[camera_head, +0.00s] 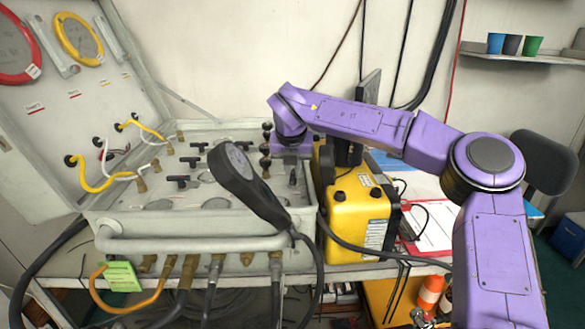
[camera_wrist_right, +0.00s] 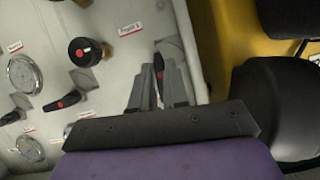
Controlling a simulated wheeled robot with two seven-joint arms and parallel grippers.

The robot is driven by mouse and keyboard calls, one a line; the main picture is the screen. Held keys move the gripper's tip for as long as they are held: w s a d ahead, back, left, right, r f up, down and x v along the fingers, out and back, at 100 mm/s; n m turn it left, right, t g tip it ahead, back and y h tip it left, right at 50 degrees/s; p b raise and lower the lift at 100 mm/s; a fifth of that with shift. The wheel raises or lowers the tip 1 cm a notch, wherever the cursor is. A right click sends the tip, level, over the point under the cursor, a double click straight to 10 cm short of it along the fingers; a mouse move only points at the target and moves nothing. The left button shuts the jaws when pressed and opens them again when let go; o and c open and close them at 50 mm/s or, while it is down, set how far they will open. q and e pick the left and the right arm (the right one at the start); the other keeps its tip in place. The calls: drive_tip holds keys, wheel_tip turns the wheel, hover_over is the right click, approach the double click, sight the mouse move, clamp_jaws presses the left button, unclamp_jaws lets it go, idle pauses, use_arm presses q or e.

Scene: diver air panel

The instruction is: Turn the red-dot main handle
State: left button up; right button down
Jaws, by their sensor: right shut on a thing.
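My right gripper (camera_head: 291,170) comes down onto the right side of the air panel (camera_head: 262,215) in the head view. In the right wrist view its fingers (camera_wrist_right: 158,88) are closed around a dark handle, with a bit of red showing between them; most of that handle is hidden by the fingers. Left of the fingers are a round black knob with a red dot (camera_wrist_right: 84,52) and a black lever handle with a red dot (camera_wrist_right: 62,103), both apart from the gripper. My left gripper is not in view.
A black handset (camera_head: 240,178) on a cable stands up in front of the panel. A yellow box (camera_head: 354,215) sits close to the panel's right side. Several black T-handles and gauges cover the panel face. Hoses (camera_head: 188,270) hang along the front edge.

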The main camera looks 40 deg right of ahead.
drive_tip(key=shift+f+n, duration=0.2)
drive_tip(key=shift+n, duration=0.3)
drive_tip(key=c, duration=1.1)
unclamp_jaws()
drive_tip(key=shift+r, duration=0.1)
drive_tip(key=shift+s+a+r, duration=0.1)
drive_tip(key=shift+r, duration=0.2)
drive_tip(key=v, duration=1)
drive_tip(key=shift+b, duration=0.4)
